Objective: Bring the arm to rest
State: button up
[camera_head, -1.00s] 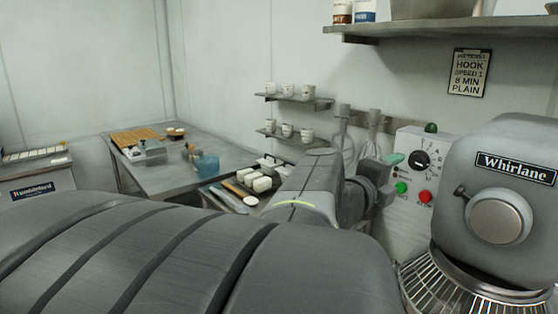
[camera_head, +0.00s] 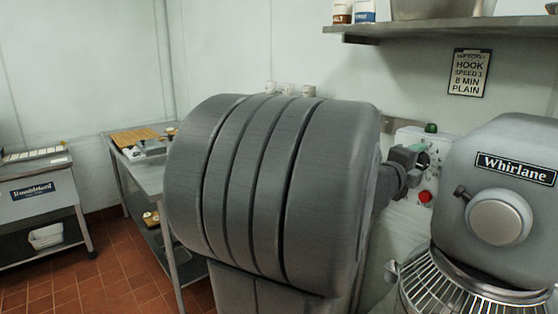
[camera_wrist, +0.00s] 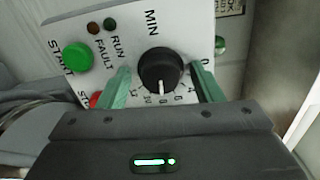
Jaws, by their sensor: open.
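My gripper (camera_head: 408,155) is in front of the mixer's control panel, with my bulky grey arm link behind it across the middle of the head view. In the wrist view my gripper (camera_wrist: 163,88) is open, its two green fingers apart. The black timer dial (camera_wrist: 160,68) shows between them, its white pointer toward the bottom of the picture. Nothing is held. I cannot tell whether the fingers touch the dial. In the head view the dial is mostly hidden by my gripper.
The panel has a green start button (camera_wrist: 77,57) and a red button (camera_head: 425,196). The mixer head (camera_head: 505,195) and its wire bowl guard (camera_head: 455,290) stand close at right. A shelf (camera_head: 445,32) hangs above. A steel table (camera_head: 150,178) stands left; red floor (camera_head: 110,260) is clear there.

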jog(key=shift+s+a+n+p, duration=0.1)
jog(key=shift+n+p, duration=1.8)
jog(key=shift+n, duration=2.55)
jog(key=shift+a+n+p, duration=0.1)
jog(key=shift+n+p, duration=1.75)
jog(key=shift+n, duration=2.6)
